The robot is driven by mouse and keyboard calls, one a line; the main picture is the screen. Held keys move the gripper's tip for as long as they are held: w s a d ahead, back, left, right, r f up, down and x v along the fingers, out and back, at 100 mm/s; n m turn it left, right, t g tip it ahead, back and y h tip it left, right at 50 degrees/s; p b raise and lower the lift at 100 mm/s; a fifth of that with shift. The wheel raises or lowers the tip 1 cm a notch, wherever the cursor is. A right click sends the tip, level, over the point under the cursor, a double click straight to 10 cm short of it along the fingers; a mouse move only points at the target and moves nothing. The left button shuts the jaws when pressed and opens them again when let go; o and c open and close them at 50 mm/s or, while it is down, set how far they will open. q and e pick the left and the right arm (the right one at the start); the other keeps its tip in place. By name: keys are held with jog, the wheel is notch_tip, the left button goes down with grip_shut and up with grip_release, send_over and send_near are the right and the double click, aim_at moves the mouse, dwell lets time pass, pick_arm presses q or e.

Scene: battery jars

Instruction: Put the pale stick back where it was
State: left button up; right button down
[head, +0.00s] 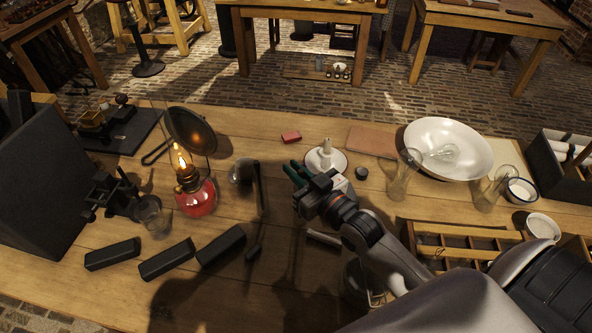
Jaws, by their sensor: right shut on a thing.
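My right gripper (295,173) reaches in from the lower right and hangs over the middle of the table. It is shut, with dark green parts at its tips; what is between them is too small and hidden to make out. A short pale stick (323,238) shows just below the gripper's wrist, seemingly lying on the table, partly beside my arm. A white dish (340,166) with an upright pale candle-like piece (326,148) stands just beyond the gripper. My left gripper is not in view.
A lit red lamp (196,195) and three dark blocks (167,259) are at left. A dark long-handled tool (258,188) lies left of the gripper. Glass jars (402,178), a white basin (450,135) and a compartment tray (460,233) are at right. Bare wood lies at front centre.

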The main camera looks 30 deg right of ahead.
jog(key=c, duration=1.5)
grip_release()
jog(key=shift+f, duration=0.1)
jog(key=shift+o, duration=0.2)
jog(key=b+v, duration=0.1)
jog(key=v, duration=1.1)
jog(key=shift+r+b, duration=0.2)
jog(key=shift+b, duration=0.15)
